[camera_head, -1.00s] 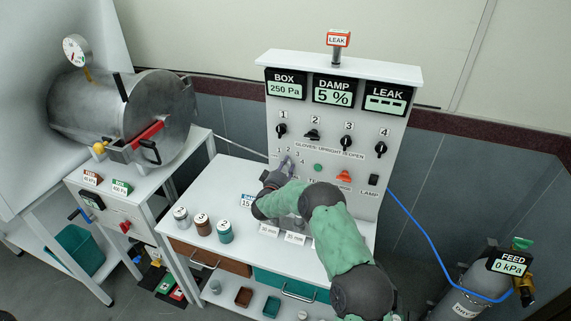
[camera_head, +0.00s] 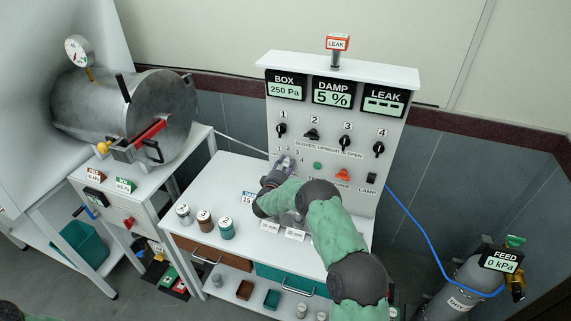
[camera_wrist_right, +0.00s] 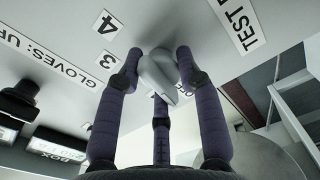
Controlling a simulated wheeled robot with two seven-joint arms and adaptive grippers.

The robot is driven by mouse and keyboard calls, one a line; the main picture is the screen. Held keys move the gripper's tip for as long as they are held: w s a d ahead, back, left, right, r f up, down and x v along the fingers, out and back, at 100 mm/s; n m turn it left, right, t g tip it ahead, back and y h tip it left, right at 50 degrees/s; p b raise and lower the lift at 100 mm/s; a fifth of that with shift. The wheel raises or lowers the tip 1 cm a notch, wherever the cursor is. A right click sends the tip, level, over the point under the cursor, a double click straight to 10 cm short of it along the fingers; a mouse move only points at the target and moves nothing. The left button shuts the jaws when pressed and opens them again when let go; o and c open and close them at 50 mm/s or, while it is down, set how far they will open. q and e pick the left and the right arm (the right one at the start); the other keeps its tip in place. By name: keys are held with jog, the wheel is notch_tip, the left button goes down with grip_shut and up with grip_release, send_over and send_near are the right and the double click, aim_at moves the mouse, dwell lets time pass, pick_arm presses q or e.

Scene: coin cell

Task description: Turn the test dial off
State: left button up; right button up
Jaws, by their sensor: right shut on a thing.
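The test dial (camera_wrist_right: 152,68) is a pale grey pointer knob on the panel, beside the numbers 3 and 4 and a label beginning "TEST" in the right wrist view. My right gripper (camera_wrist_right: 159,72) has its purple-grey fingers closed around the dial, touching it on both sides. In the head view my right gripper (camera_head: 284,166) is at the lower left of the white panel (camera_head: 302,109), and hides most of the dial. The dial's exact setting is hard to read. My left gripper is out of view.
Black knobs (camera_head: 347,141) numbered 1 to 4 sit above the dial. Several jars (camera_head: 204,221) stand on the bench (camera_head: 213,177). A steel chamber (camera_head: 170,100) is at left.

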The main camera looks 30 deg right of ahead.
jog(key=shift+f+n, duration=0.15)
jog(key=shift+n, duration=0.15)
jog(key=o, duration=1.1)
jog(key=shift+o, duration=0.2)
jog(key=v, duration=1.2)
jog(key=shift+s, duration=0.1)
